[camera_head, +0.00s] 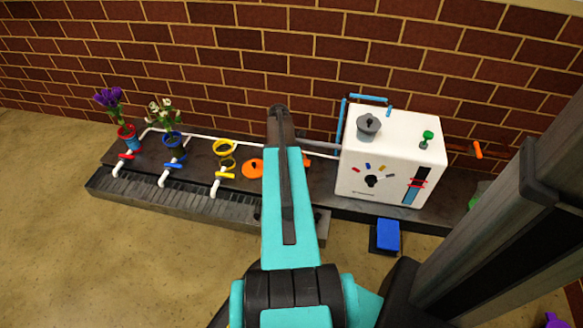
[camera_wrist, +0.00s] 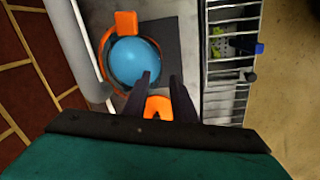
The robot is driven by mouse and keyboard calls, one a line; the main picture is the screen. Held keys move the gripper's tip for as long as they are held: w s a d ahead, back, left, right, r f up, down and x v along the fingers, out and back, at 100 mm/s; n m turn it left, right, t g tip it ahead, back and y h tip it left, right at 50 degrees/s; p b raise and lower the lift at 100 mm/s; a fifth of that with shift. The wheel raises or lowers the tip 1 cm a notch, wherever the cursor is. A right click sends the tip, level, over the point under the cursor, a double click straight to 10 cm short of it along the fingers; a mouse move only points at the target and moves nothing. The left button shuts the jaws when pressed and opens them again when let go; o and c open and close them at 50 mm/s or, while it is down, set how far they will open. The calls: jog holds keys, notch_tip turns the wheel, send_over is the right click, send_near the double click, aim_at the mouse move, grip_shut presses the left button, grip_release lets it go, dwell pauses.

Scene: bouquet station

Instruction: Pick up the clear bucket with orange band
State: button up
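In the wrist view, a round blue surface (camera_wrist: 135,62) sits inside an orange ring (camera_wrist: 101,50), with an orange block (camera_wrist: 126,22) at its far side. This looks like the clear bucket with orange band, seen from above; its clear wall is hard to make out. My gripper (camera_wrist: 159,80) is open, its two dark fingers apart. The fingertips reach the bucket's near right edge in the picture; I cannot tell whether they touch it. In the head view my arm hides the bucket and gripper fingers; only a bit of orange (camera_head: 307,160) shows.
Yellow-ringed bucket (camera_head: 223,147), flower buckets (camera_head: 128,136) and (camera_head: 172,140) stand further left. A white machine (camera_head: 388,158) stands right. A brick wall is behind; a grating (camera_head: 180,198) runs in front.

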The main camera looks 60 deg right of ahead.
jog(key=shift+s+d+f+b, duration=0.15)
jog(key=shift+f+b, duration=0.55)
jog(key=shift+f, duration=0.6)
jog(key=shift+s+d+f+b, duration=0.1)
jog(key=shift+f+b, duration=0.6)
jog(key=shift+f, duration=0.6)
jog(key=shift+w+r, duration=0.1)
grip_shut()
